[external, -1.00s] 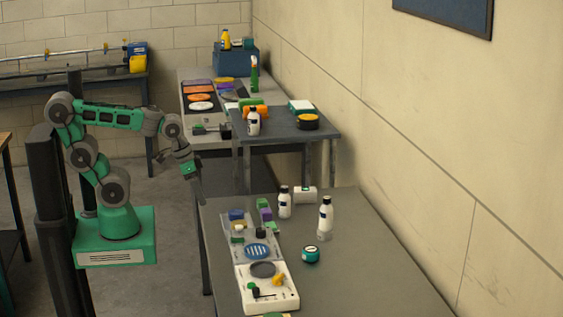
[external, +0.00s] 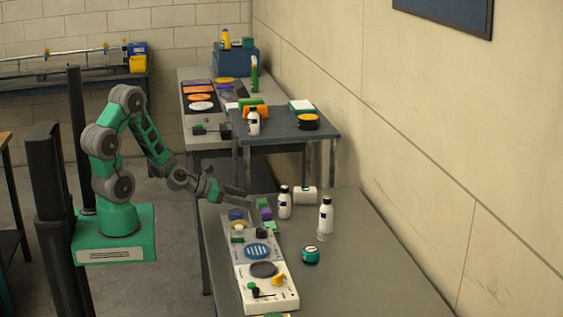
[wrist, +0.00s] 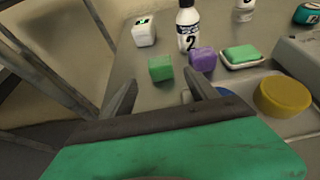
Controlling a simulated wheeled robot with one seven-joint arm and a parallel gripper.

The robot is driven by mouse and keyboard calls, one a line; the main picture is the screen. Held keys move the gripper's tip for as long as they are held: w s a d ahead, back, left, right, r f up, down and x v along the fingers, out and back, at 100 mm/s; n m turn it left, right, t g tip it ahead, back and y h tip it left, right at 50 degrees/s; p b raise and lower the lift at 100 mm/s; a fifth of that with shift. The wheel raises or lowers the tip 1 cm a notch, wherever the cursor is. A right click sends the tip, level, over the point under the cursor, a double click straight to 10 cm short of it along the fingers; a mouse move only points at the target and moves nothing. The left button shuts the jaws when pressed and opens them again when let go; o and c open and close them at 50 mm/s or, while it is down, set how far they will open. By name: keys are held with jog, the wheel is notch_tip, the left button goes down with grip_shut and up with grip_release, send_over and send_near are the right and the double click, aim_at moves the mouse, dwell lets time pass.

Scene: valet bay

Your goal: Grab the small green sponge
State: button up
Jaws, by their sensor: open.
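In the wrist view a small green block (wrist: 160,68), sponge-like, lies on the table ahead of my fingertips, beside a purple block (wrist: 203,59). A second green piece (wrist: 240,54) lies in a white dish (wrist: 256,62) further right. In the external view the green block (external: 262,203) is near the table's far left part, with the purple block (external: 266,214) just in front of it. My gripper (wrist: 161,88) is open and empty, its fingers apart and pointing towards the green block. It also shows in the external view (external: 246,194), at the table's left edge.
A white bottle marked 2 (wrist: 189,27) and a white box (wrist: 144,33) stand behind the blocks. A yellow round pad (wrist: 284,94) is at right. Another bottle (external: 326,215) and a teal jar (external: 311,254) stand further right. The table's right side is clear.

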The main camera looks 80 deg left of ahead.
aim_at(261, 200)
jog(key=p+x, duration=0.1)
jog(key=x, duration=0.6)
jog(key=shift+w, duration=0.35)
jog(key=shift+r, duration=0.1)
jog(key=shift+c, duration=0.5)
jog(key=c, duration=1.3)
